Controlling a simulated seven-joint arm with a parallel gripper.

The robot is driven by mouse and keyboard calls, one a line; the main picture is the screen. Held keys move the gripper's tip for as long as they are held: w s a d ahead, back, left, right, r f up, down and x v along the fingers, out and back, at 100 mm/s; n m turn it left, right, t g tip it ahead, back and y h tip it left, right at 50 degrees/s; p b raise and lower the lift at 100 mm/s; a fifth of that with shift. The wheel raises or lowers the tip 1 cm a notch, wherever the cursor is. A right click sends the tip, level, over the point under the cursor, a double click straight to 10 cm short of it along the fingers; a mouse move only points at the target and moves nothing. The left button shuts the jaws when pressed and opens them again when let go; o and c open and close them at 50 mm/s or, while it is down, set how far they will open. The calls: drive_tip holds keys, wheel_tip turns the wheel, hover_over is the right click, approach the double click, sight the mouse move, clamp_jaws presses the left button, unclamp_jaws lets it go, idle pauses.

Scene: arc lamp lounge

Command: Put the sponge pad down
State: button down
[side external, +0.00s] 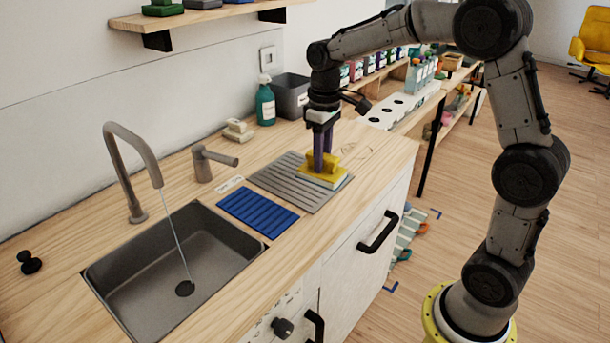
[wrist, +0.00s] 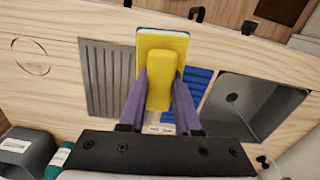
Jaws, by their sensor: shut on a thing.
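The sponge pad (side external: 322,180) is yellow with a raised yellow grip and a paler layer underneath. My gripper (side external: 321,163) points down and is shut on the raised grip. In the wrist view the sponge pad (wrist: 163,40) lies flat between the two purple fingers of my gripper (wrist: 161,88). In the side view it is at the right end of the grey ribbed mat (side external: 280,178), near the counter's front edge. I cannot tell whether its underside touches the mat or counter.
A blue ribbed mat (side external: 257,212) lies left of the grey one. The sink (side external: 150,275) with running water is farther left. A green bottle (side external: 265,103), a grey bin (side external: 291,96) and stacked beige blocks (side external: 238,131) stand along the wall. Bare wood (side external: 385,148) is to the right.

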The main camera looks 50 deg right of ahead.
drive_tip(key=d+r+m, duration=0.1)
drive_tip(key=d+r, duration=0.2)
drive_tip(key=d, duration=0.1)
drive_tip(key=w+d+f, duration=0.1)
drive_tip(key=w+f, duration=0.2)
drive_tip(key=w, duration=0.1)
drive_tip(key=w+d+f, duration=0.2)
drive_tip(key=w+f, duration=0.1)
drive_tip(key=w, duration=0.1)
drive_tip(key=w+d+f, duration=0.1)
drive_tip(key=w+f, duration=0.3)
drive_tip(key=shift+w+d, duration=0.15)
drive_tip(key=shift+w, duration=0.25)
drive_tip(key=shift+f, duration=1.55)
drive_tip(key=shift+f, duration=0.2)
drive_tip(key=c, duration=0.6)
unclamp_jaws()
drive_tip(key=shift+r, duration=0.15)
